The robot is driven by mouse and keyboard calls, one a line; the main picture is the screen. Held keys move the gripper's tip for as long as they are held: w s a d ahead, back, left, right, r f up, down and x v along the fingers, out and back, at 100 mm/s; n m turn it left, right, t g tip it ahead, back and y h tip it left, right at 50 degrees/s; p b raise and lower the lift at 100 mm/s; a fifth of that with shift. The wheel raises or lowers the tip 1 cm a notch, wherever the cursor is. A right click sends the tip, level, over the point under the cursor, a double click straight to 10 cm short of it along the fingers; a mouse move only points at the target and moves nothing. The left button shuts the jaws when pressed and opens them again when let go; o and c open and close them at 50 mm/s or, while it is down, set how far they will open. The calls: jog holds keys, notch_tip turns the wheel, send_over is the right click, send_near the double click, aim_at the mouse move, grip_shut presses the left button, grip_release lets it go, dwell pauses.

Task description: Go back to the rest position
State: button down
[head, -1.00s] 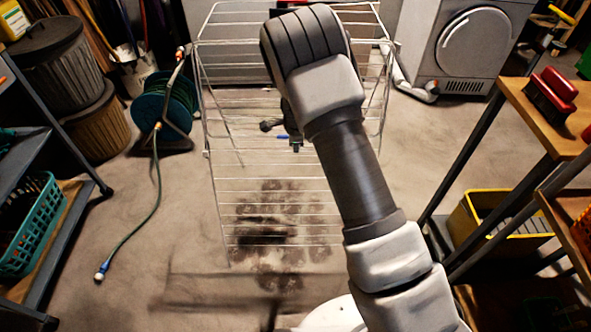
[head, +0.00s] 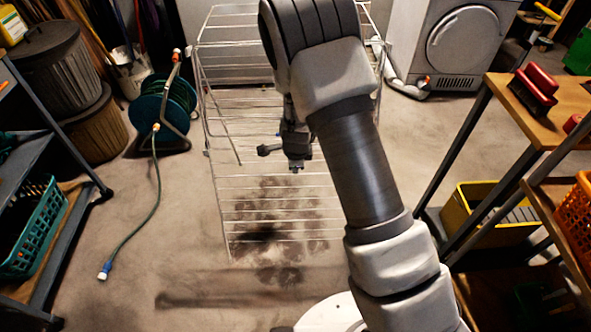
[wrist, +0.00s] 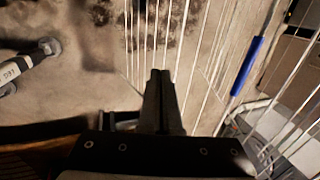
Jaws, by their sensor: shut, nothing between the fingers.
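My gripper (head: 298,164) hangs over the wire drying rack (head: 228,205) in the head view, partly behind my raised arm. In the wrist view my gripper's fingers (wrist: 160,74) are together, with nothing between them. A slim blue object (wrist: 247,66) lies along the rack's wires to the right of the fingers, apart from them. I cannot make it out in the head view.
A hose reel (head: 166,105) and bins (head: 62,70) stand at the left. A shelf with a teal basket (head: 35,232) is at left front. A wooden bench (head: 560,115) with red brushes and a yellow crate (head: 485,232) are at right. A white washing machine (head: 458,45) stands behind.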

jog(key=shift+s+r, duration=0.15)
jog(key=shift+s, duration=1.05)
jog(key=s+d+r+n+y, duration=0.1)
jog(key=s+r+n, duration=0.25)
jog(key=r, duration=0.75)
jog(key=s+d+r+n+y, duration=0.1)
jog(key=s+d+r+n, duration=0.3)
jog(key=r, duration=0.8)
jog(key=s+d+r+n+t+h, duration=0.1)
jog(key=s+d+r+n, duration=0.1)
jog(key=s+r+n, duration=0.55)
jog(key=s+d+r+n+t+h, duration=0.1)
jog(key=s+d+r+n, duration=0.25)
jog(key=s, duration=0.75)
notch_tip(320, 180, up, 20)
jog(key=p, duration=2)
jog(key=shift+a+r+p, duration=0.25)
jog(key=shift+a+p, duration=0.1)
jog(key=shift+a, duration=0.05)
